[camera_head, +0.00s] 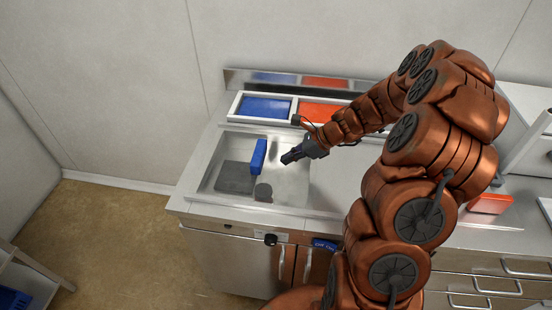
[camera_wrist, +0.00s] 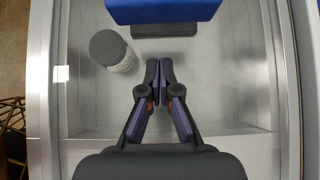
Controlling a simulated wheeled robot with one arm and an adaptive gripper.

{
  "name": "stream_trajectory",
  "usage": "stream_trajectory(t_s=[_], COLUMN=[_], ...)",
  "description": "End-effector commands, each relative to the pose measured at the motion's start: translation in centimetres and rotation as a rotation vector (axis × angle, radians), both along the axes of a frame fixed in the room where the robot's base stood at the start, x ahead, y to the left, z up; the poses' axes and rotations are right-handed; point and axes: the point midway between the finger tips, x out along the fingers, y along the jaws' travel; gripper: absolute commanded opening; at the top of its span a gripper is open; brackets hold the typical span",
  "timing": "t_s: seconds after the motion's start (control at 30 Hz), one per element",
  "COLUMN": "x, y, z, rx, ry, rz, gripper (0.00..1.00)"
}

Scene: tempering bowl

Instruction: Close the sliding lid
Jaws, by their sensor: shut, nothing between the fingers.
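The metal basin (camera_head: 213,181) is open on its left part. A flat metal panel (camera_head: 330,185), which looks like the sliding lid, lies to the right of the opening, partly hidden by my arm. My gripper (camera_head: 286,158) is over the opening, near the panel's left edge. In the wrist view my gripper (camera_wrist: 159,64) points into the basin, its fingers together and empty. I cannot tell whether it touches anything. A blue block (camera_head: 258,156), a dark grey slab (camera_head: 234,178) and a jar with a dark cap (camera_head: 263,192) are inside the basin. The jar (camera_wrist: 108,48) also shows in the wrist view.
A blue tray (camera_head: 264,107) and a red tray (camera_head: 320,112) sit in a white frame behind the basin. A red object (camera_head: 490,204) lies on the counter at the right. A wall stands behind the counter.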

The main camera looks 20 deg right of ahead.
Motion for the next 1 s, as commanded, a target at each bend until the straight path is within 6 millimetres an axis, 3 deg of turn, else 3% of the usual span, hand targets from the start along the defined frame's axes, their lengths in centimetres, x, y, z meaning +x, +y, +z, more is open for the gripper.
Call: stream_trajectory(t_s=[0.4,0.63,0.87,1.0], x=[-2.6,-3.1,-3.4,-4.7], y=[-4.1,-4.9,-4.3,-1.3], z=[5.0,6.0,6.3,7.2], rx=[-0.009,-0.008,-0.019,-0.080], ry=[-0.005,-0.002,-0.006,-0.038], rz=[0.007,0.008,0.036,0.176], gripper=[0.00,0.00,0.00,0.00])
